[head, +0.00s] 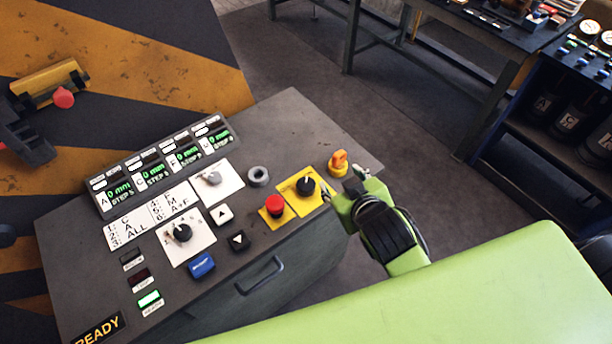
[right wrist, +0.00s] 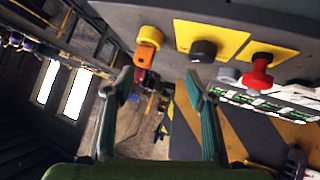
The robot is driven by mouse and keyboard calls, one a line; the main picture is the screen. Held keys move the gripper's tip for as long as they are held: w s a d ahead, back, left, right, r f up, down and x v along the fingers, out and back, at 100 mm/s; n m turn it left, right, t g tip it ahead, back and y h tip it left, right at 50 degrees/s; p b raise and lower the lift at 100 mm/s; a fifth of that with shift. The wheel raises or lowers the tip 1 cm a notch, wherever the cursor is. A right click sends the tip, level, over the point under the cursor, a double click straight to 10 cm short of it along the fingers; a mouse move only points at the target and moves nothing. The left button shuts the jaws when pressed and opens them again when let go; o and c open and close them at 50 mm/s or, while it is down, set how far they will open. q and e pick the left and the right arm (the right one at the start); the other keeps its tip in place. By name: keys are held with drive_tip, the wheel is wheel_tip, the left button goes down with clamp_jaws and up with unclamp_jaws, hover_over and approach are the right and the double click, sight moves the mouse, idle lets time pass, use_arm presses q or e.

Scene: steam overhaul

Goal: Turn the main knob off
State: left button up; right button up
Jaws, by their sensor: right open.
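The grey control console (head: 80,235) has a black knob (head: 306,185) on a yellow plate near its right edge. This knob also shows in the right wrist view (right wrist: 203,51). I cannot read a label marking it as the main knob. An orange knob-like part (head: 339,162) stands just right of it, and shows in the right wrist view (right wrist: 147,50). My right gripper (head: 345,183) is open and empty at the console's right edge, close to both and holding neither. In the right wrist view its fingers (right wrist: 159,77) are spread below the orange part. My left gripper is not in view.
A red mushroom button (head: 274,204) on a yellow plate is left of the black knob. Further left are a grey ring (head: 259,176), another black knob (head: 182,232) and lit displays (head: 155,173). A drawer handle (head: 260,277) sticks out in front. A workbench (head: 450,50) stands behind.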

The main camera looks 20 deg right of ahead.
drive_tip(key=w+a+r+n+t+y, duration=0.1)
drive_tip(key=w+a+r+n+t, duration=0.2)
drive_tip(key=r, duration=0.5)
drive_tip(key=w+a+r+n+t+y, duration=0.1)
drive_tip(key=w+a+r+t+y, duration=0.2)
drive_tip(key=r, duration=0.4)
drive_tip(key=w+a+r+n+t, duration=0.2)
drive_tip(key=w+r+t, duration=0.25)
drive_tip(key=r, duration=0.35)
drive_tip(key=s+a+r+n+y, duration=0.1)
drive_tip(key=a+r+n+y, duration=0.6)
drive_tip(key=a+y, duration=0.2)
drive_tip(key=s+a+n+g+y, duration=0.7)
drive_tip(key=a+n+g+y, duration=0.2)
drive_tip(key=a+n+g, duration=0.5)
drive_tip(key=n+g+h, duration=0.7)
drive_tip(key=n+h, duration=0.1)
drive_tip(key=h, duration=1.3)
hover_over(306, 184)
wheel_tip(306, 184, down, 24)
wheel_tip(306, 184, down, 12)
drive_tip(key=p, duration=0.5)
drive_tip(key=shift+r, duration=0.15)
drive_tip(key=shift+f, duration=0.45)
